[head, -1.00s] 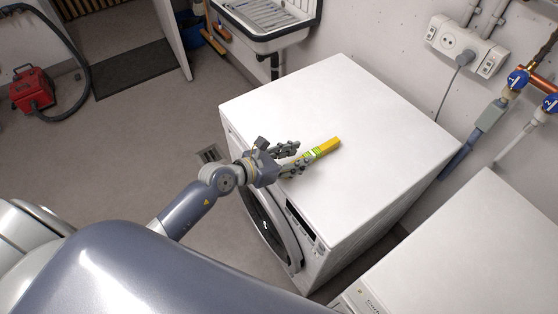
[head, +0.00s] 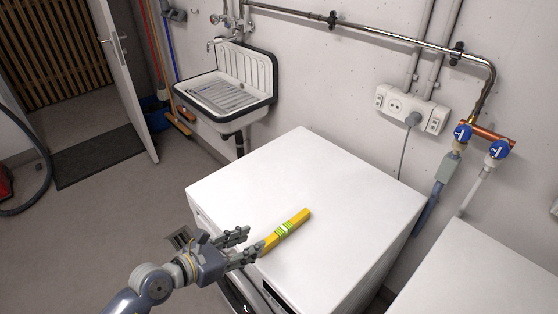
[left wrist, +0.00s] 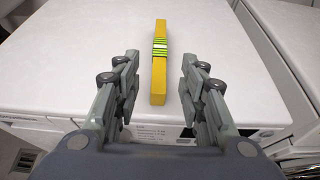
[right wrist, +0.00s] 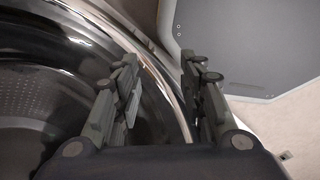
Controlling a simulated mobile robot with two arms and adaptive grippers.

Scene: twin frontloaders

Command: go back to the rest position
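My left gripper (head: 244,246) is open at the front left edge of the white washing machine (head: 330,170). A yellow bar with a green striped band (head: 286,230) lies on the machine's top, just beyond the left fingers. In the left wrist view the bar (left wrist: 159,62) lies ahead, between the lines of the two spread fingers, and nothing is gripped. My right gripper (right wrist: 160,95) shows only in the right wrist view. Its fingers are apart and empty, close to a round glass door with a shiny rim (right wrist: 150,60).
A second white machine (head: 480,270) stands at the right, past a narrow gap. Behind are a wall sink (head: 225,95), a socket block (head: 410,108) and pipes with blue valves (head: 462,133).

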